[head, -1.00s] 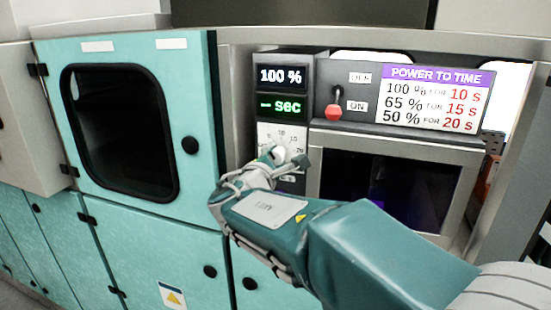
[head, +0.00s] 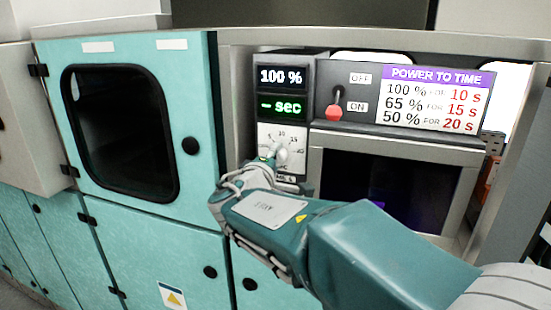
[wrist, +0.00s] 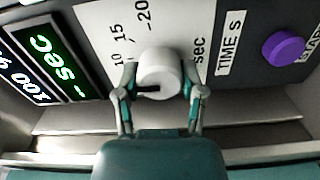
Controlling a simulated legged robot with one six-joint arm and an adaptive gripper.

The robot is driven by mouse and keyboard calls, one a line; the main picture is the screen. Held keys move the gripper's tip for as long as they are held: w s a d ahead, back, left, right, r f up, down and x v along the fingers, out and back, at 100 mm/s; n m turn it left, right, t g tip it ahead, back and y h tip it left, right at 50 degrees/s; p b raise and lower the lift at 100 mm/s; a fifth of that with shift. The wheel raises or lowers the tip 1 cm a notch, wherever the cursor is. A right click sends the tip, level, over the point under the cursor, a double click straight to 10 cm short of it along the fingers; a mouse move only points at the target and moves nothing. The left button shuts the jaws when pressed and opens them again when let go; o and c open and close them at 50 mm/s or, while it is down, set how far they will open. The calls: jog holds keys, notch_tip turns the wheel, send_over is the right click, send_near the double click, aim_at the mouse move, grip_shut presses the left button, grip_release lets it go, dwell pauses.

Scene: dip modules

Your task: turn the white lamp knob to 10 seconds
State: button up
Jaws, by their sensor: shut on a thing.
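The white knob (wrist: 160,72) sits on a white dial plate (wrist: 100,22) marked 10, 15 and 20 in the wrist view. A black pointer mark shows on the knob's lower left there. My gripper (wrist: 159,92) is shut on the knob, one finger on each side. In the head view the knob (head: 281,154) is partly hidden by my gripper (head: 276,163). The green display (head: 281,106) reads "- sec", with no number. The display above it (head: 281,77) reads 100 %.
A sign (head: 435,97) pairs 100 % with 10 s. A red-handled lever (head: 334,110) points down by ON. A purple button (wrist: 284,47) lies right of the knob in the wrist view. A dark window (head: 390,185) is right of my gripper. Teal cabinets stand left.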

jog(key=shift+a+f, duration=0.1)
jog(key=shift+f, duration=0.25)
jog(key=o, duration=1.1)
jog(key=shift+o, duration=0.2)
jog(key=shift+r, duration=0.15)
jog(key=shift+s+a+r, duration=0.1)
jog(key=shift+s, duration=0.05)
jog(key=v, duration=1.1)
jog(key=shift+s+a, duration=0.2)
jog(key=shift+s, duration=0.1)
